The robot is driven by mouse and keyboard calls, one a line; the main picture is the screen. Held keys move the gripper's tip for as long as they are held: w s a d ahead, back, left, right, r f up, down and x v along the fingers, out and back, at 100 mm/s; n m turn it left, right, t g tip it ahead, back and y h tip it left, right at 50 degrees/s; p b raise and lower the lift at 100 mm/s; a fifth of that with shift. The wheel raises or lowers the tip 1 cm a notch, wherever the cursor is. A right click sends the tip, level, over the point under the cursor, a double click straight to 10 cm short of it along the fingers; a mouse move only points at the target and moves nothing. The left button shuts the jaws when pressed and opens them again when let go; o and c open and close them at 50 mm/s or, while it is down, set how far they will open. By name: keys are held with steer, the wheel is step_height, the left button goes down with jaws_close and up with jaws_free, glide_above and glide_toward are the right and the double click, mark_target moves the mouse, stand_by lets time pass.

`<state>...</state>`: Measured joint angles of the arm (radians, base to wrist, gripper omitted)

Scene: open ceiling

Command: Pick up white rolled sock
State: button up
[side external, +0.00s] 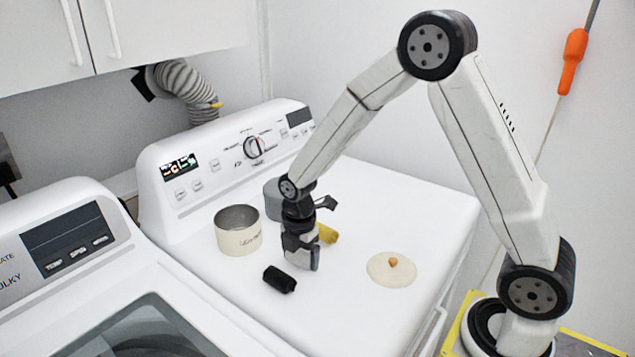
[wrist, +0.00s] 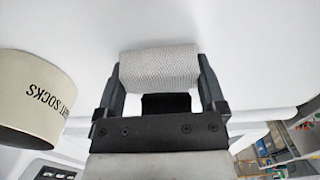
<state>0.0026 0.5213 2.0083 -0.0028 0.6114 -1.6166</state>
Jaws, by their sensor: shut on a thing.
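The white rolled sock (wrist: 158,66) is a pale, ribbed roll lying crosswise between the two fingers in the wrist view. My gripper (side external: 301,256) is shut on it, with one finger at each end of the roll. I cannot tell whether the sock touches the surface.
A cream canister (side external: 238,238), open and lettered "SOCKS" in the wrist view (wrist: 35,100), stands left of my gripper. A black roll (side external: 280,280) lies in front. A cream lid (side external: 391,271) with a knob lies right. A yellow item (side external: 327,233) is behind my gripper.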

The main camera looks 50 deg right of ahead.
steer(key=shift+r, duration=1.45)
steer(key=s+r, duration=0.9)
steer(key=s, duration=0.5)
steer(key=shift+r, duration=0.4)
steer(key=shift+w, duration=0.1)
